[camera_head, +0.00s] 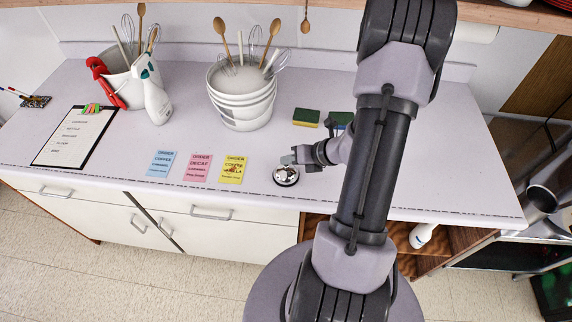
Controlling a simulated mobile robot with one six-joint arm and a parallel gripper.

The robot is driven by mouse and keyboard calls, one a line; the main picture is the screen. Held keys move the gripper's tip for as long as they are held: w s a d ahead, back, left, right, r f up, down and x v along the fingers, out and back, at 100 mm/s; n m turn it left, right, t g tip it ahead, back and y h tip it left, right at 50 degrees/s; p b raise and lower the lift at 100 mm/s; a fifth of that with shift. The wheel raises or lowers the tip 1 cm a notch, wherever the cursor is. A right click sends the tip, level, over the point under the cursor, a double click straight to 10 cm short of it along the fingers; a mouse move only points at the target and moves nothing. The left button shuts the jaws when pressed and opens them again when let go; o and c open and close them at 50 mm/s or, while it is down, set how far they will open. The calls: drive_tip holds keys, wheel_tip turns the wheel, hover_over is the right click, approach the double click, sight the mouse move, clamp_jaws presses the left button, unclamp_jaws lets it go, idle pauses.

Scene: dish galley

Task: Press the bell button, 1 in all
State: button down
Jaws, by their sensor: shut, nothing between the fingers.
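The bell (286,175) is a small silver dome on a dark round base. It stands on the white counter near its front edge, right of the yellow order card. My gripper (289,158) is shut and empty. In the picture it appears just above and behind the bell's top. I cannot tell from this single view whether it touches the button. The gripper's tip overlaps the area by the bell, and the button itself is too small to make out clearly.
Blue (162,164), pink (198,167) and yellow (232,170) order cards lie left of the bell. Behind stand a white utensil bucket (243,108), a spray bottle (153,95) and a sponge (306,117). A clipboard (75,137) lies at left.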

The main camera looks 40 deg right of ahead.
drive_tip(key=shift+f+b, duration=0.35)
drive_tip(key=shift+f, duration=0.1)
drive_tip(key=shift+r, duration=0.1)
idle(0.5)
drive_tip(key=shift+r+p, duration=0.85)
drive_tip(key=shift+r, duration=0.05)
wheel_tip(320, 180, up, 5)
drive_tip(key=p, duration=0.4)
idle(0.3)
